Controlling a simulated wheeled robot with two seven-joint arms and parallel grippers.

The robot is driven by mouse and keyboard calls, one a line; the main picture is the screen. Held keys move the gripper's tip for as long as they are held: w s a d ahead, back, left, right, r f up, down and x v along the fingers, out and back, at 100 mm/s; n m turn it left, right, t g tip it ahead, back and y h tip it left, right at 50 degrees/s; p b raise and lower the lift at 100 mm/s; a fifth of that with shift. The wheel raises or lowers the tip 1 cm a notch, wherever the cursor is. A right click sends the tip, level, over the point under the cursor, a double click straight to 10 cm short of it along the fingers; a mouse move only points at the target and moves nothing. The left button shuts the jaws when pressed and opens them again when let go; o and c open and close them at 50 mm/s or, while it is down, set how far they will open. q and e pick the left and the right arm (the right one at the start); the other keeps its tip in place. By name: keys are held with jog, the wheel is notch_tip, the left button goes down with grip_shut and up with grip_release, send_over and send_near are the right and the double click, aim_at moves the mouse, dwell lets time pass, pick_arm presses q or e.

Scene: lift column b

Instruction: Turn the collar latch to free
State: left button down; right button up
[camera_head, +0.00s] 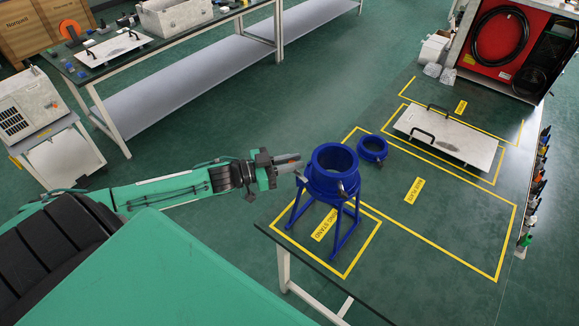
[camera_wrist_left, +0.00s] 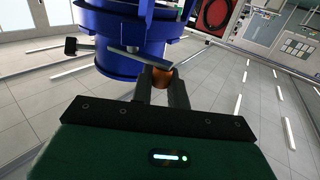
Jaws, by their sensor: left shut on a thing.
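A blue collar (camera_head: 326,182) stands upright on a blue legged stand inside a yellow outline marked ring stand. The blue collar also fills the upper part of the left wrist view (camera_wrist_left: 112,62). My left gripper (camera_head: 297,163) reaches in from the left, at the collar's left side. In the left wrist view, its fingers (camera_wrist_left: 163,88) are shut on the collar latch, whose orange-brown end (camera_wrist_left: 162,79) shows between them. A grey bar (camera_wrist_left: 138,58) runs across the collar just beyond the fingertips. The latch grip is mostly hidden in the head view. My right gripper is not in view.
A separate blue ring (camera_head: 372,150) lies right of the stand. A white panel with black handles (camera_head: 447,138) lies farther right in yellow marking. A red cabinet with a black hose (camera_head: 500,45) stands at the back right. A row of small items lines the right edge.

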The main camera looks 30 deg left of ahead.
pick_arm(q)
jog(key=shift+w+d+m+g+h+b, duration=0.25)
jog(key=shift+m+g+h+b, duration=0.75)
jog(key=shift+g, duration=0.25)
jog(key=shift+w+d+m+g+h+b, duration=0.1)
jog(key=shift+w+m+g+h+b, duration=0.2)
jog(key=shift+m+g+h+b, duration=0.85)
jog(key=shift+w+d+m+g+h+b, duration=0.25)
jog(key=shift+m+g+h+b, duration=0.55)
jog(key=shift+g, duration=0.6)
jog(key=shift+m+g, duration=0.35)
jog(key=shift+g, duration=0.15)
jog(key=c, duration=1.4)
grip_release()
jog(key=shift+d, duration=0.1)
jog(key=b+v, duration=0.4)
jog(key=v, duration=1)
jog(key=shift+r+b, duration=0.15)
jog(key=shift+b, duration=0.25)
